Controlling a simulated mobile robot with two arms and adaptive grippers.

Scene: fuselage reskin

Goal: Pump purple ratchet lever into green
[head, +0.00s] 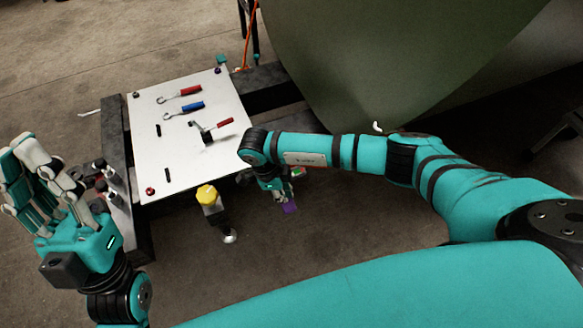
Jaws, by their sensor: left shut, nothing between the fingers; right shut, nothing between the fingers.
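A purple piece (290,207), which looks like the ratchet lever, shows just below my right gripper, near the panel's lower right corner. My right gripper (278,190) points down, shut and empty, very close to the purple piece; I cannot tell if they touch. A small red and green patch (298,171) sits just above and right of the fingers, partly hidden by the gripper. My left gripper (28,155) is raised at the far left, shut and empty, away from the lever.
A white panel (150,112) on a dark frame carries red- and blue-handled tools (183,107) and a red-handled tool (215,127). A yellow-topped post (207,194) stands left of my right gripper. A large green curved skin (400,60) fills the upper right.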

